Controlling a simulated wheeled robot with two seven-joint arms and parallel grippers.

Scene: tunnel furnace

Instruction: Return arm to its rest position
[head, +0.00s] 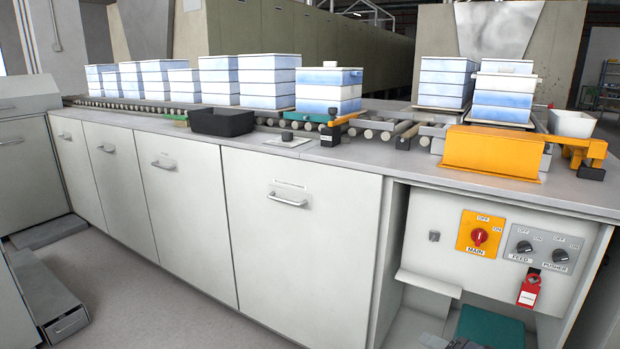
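Neither of my grippers shows in the head view, and no arm can be made out for sure. The grey counter (330,155) runs across the view with a roller conveyor (375,128) along its back. Stacks of blue and white boxes (328,90) stand on the conveyor, several at the left and middle. Two more stacks (503,95) stand at the right, behind an orange guard (490,150).
A black bin (221,122) and a white bin (571,123) sit on the counter. Below right is a recessed panel with a red main switch (479,237), two black knobs and a red lock tag (529,290). A teal item (490,328) lies beneath.

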